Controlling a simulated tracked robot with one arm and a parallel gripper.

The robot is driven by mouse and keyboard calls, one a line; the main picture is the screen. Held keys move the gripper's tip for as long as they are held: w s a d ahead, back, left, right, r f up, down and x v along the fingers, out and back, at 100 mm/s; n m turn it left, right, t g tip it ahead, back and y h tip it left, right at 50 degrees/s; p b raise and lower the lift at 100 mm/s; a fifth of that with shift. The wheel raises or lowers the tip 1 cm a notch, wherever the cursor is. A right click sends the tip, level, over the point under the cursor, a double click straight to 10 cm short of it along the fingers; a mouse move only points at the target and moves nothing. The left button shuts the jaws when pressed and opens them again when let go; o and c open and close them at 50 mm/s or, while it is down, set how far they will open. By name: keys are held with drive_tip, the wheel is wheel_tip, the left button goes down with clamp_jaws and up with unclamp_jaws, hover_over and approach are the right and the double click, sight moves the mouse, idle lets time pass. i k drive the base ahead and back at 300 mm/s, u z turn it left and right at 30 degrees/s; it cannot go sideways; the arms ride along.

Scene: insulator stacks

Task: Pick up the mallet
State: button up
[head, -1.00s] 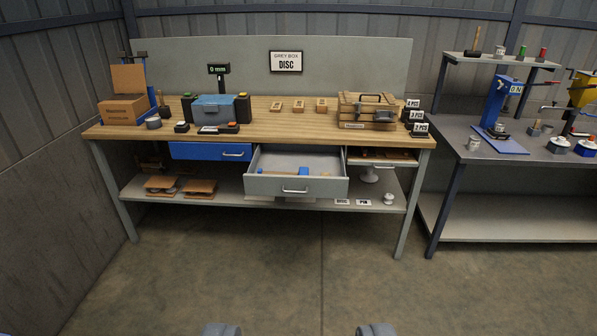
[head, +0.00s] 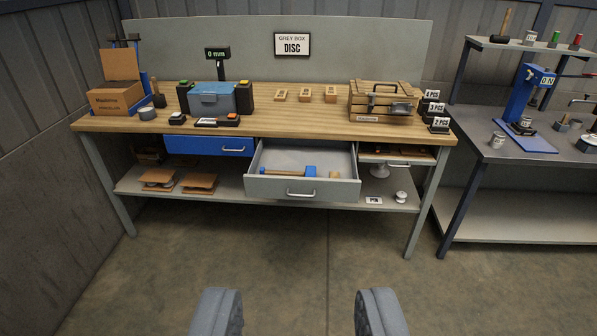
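A tool with a tan handle and a blue head (head: 309,172), which looks like a mallet, lies in the open grey drawer (head: 302,190) under the workbench. The drawer's front wall hides part of it. Another upright tool with a wooden handle and dark head (head: 500,40) stands on the raised shelf at right; I cannot tell whether it is a mallet. My gripper (head: 298,310) is open and empty, its two grey fingers wide apart at the bottom of the view, well short of the bench.
The wooden workbench (head: 300,127) carries a grey-blue box (head: 212,99), a wooden crate (head: 383,102) and a cardboard box (head: 117,97). A blue drawer (head: 208,145) is shut left of the open one. A second bench (head: 493,146) stands at right. The floor in front is clear.

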sight(311, 170)
drive_tip(key=z, duration=0.25)
drive_tip(key=i, duration=0.75)
drive_tip(key=z, duration=0.4)
drive_tip(key=i, duration=1.25)
drive_tip(key=u, duration=0.65)
drive_tip(key=i, duration=0.75)
drive_tip(key=u, duration=0.45)
